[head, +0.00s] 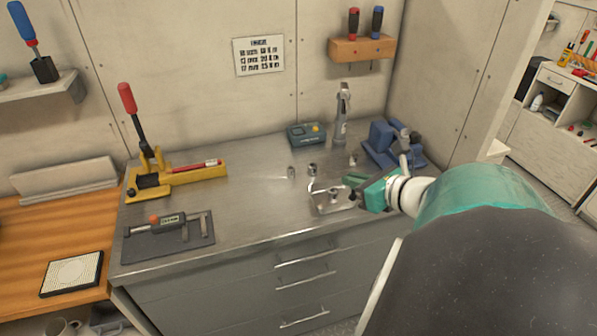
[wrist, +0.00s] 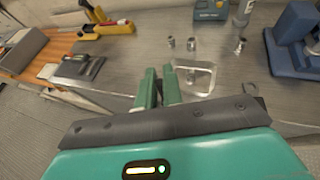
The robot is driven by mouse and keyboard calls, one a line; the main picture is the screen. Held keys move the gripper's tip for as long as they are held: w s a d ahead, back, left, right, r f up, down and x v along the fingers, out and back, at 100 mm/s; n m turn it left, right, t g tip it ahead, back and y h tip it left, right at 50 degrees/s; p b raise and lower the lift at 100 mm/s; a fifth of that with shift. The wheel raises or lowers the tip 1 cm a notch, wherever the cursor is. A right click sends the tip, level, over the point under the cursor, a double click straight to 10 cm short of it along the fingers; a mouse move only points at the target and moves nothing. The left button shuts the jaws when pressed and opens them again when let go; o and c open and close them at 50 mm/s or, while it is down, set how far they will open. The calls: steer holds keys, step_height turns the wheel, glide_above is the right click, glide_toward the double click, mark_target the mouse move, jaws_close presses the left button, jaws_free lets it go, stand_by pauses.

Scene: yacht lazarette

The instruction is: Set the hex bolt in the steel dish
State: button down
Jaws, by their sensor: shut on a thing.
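The steel dish (head: 318,208) is a shallow square tray on the metal worktop, near its front edge. A small metal piece (head: 334,195) shows within the dish's outline; its kind is too small to make out. My gripper (head: 350,186), with green fingers, comes in from the right, low at the dish's right side. In the wrist view the fingers (wrist: 159,78) are close together, just left of the dish (wrist: 211,80). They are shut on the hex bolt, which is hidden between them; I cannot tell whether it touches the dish.
Small metal parts stand behind the dish: one at left (head: 291,172), one in the middle (head: 312,168), one at right (head: 353,160). A blue vise (head: 385,145) is behind my gripper. A caliper on a dark mat (head: 165,240) and a yellow-based press (head: 190,177) lie left.

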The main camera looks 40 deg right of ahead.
steer(key=shift+d+f, duration=0.15)
steer(key=shift+d, duration=0.2)
steer(key=w+d+f, duration=0.2)
steer(key=w, duration=0.1)
steer(key=w+d+f, duration=0.2)
steer(key=w+f, duration=0.1)
steer(key=w+d+f, duration=0.2)
steer(key=w+f, duration=0.1)
steer(key=w, duration=0.1)
steer(key=shift+d+f, duration=0.25)
steer(key=shift+d, duration=0.05)
steer(key=shift+w+d+f, duration=0.15)
steer(key=shift+w+f, duration=0.05)
steer(key=shift+f, duration=0.25)
steer(key=shift+w+f, duration=0.1)
steer(key=shift+f, duration=1.45)
steer(key=shift+f, duration=0.1)
steer(key=c, duration=1.9)
jaws_free()
steer(key=shift+d, duration=0.1)
steer(key=shift+o, duration=0.4)
